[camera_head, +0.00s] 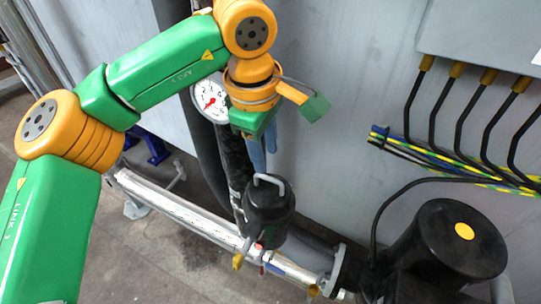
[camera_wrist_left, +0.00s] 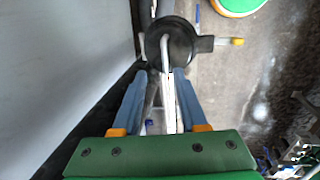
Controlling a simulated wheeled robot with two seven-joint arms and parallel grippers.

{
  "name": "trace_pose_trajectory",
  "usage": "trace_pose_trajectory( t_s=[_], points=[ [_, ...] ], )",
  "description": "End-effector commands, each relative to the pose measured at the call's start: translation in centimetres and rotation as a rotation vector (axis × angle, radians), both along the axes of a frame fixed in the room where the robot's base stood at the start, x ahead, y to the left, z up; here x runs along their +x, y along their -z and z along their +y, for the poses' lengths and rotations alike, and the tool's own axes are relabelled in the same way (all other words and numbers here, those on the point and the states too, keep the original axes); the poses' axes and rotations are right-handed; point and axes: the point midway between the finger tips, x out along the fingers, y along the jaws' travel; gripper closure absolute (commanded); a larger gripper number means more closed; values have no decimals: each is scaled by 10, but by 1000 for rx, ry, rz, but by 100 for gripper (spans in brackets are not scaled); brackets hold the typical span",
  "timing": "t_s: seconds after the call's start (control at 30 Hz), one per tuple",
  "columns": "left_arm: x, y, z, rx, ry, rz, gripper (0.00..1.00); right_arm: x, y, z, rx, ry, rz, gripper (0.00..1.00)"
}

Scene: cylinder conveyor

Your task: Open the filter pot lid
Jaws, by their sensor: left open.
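The black filter pot (camera_head: 269,213) stands upright on the pipework in the lower middle of the head view, with a pale grey loop handle on its lid (camera_head: 268,190). The lid also shows as a dark disc at the top of the left wrist view (camera_wrist_left: 182,42), with the handle (camera_wrist_left: 164,52) across it. My left gripper (camera_head: 259,168) is open, its two blue-grey fingers pointing down just above the handle. In the left wrist view the gripper (camera_wrist_left: 160,76) has its fingertips spread to either side of the handle's line. I cannot tell whether they touch. My right gripper is out of view.
A pressure gauge (camera_head: 210,102) is close behind my left wrist. A silver pipe (camera_head: 180,206) runs below the pot. A black motor (camera_head: 450,250) stands at the right, under several cables (camera_head: 455,160). A grey wall (camera_head: 340,110) rises behind.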

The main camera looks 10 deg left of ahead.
Motion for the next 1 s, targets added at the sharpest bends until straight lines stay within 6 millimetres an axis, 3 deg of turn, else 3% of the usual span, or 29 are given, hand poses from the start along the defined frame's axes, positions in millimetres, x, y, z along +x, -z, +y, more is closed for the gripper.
trace_pose_trajectory(
  t_s=[0.23,0.53,0.57,0.7,1.0],
  points=[
    [8,44,-3,-6,-3,5,58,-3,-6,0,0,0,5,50],
    [9,52,-4,-10,-2,4,58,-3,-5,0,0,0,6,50],
    [9,52,-4,-10,-2,4,63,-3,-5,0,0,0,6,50],
    [9,52,-4,-10,-3,4,100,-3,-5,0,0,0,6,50],
    [9,52,-4,-11,-3,6,100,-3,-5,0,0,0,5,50]
  ],
)
